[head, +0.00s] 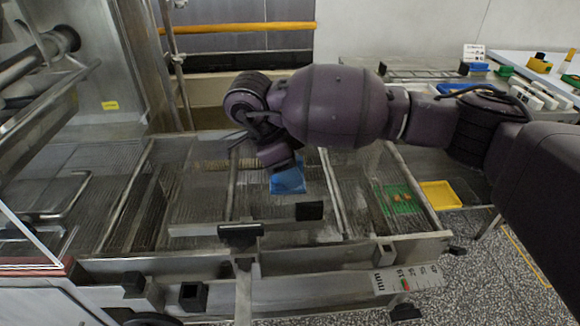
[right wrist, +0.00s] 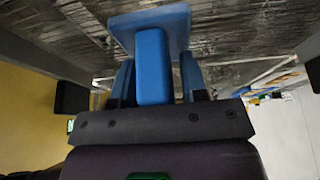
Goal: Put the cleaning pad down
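The blue cleaning pad (head: 288,180) is over the wire mesh belt (head: 200,200), just below my right gripper (head: 277,162). In the right wrist view its flat plate (right wrist: 120,30) is close against the mesh, and its block-shaped handle (right wrist: 152,68) points back toward my palm. My right gripper's fingers (right wrist: 158,80) stand on either side of the handle. A narrow gap shows beside the right-hand finger, so the gripper looks open around the handle. I cannot tell whether the plate fully touches the mesh. My left gripper is not in view.
Metal cross bars and a front rail (head: 330,250) frame the mesh. A green mesh piece with orange bits (head: 400,198) lies to the right, beside a yellow tray (head: 440,195). A yellow bar (head: 245,27) crosses the back. Bare mesh lies left of the pad.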

